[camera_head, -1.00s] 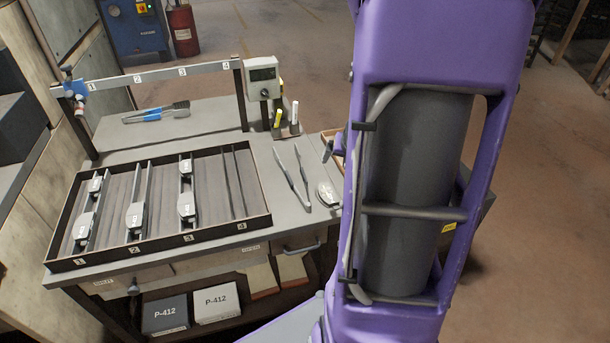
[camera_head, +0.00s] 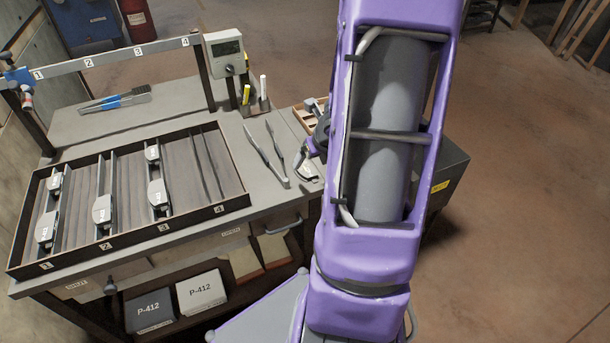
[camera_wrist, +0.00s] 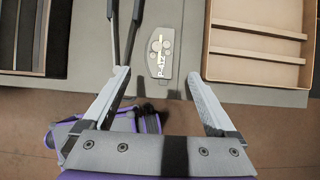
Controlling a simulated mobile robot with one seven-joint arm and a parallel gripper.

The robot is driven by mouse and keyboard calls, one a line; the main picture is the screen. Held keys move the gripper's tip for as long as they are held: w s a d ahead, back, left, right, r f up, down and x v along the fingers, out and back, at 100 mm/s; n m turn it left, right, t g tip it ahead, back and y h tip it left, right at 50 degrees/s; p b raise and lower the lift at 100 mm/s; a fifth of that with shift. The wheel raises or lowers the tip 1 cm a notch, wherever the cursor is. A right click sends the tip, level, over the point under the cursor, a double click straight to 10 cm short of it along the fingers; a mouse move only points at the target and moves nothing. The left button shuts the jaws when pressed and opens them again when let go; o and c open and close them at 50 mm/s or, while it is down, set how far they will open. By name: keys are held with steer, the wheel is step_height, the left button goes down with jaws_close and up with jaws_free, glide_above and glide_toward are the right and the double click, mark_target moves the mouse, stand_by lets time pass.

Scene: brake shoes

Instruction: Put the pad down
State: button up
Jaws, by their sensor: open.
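A loose grey pad marked P-412 (camera_wrist: 160,52) lies flat on the bench top in the wrist view. In the head view the pad (camera_head: 309,170) is partly covered by my arm's end. My gripper (camera_wrist: 157,74) is open and empty, its two fingers spread wide. In the wrist view the pad lies just beyond the fingertips, between their lines, and touches neither finger. The divided tray (camera_head: 130,238) holds two pads in lane 1, one in lane 2 and two in lane 3. Lane 4 holds no pad.
A wooden box with slats (camera_wrist: 256,40) stands right of the pad. A gauge (camera_head: 226,54) and markers stand at the back, with a blue-handled brush (camera_head: 118,101). Boxes (camera_head: 200,291) sit on the lower shelf.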

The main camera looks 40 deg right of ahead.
mark_target(305, 167)
steer(key=b+x, duration=0.1)
steer(key=x, duration=0.2)
steer(key=b+x, duration=0.2)
steer(key=x, duration=0.2)
steer(key=shift+w+f, duration=0.1)
steer(key=shift+w, duration=0.25)
jaws_close()
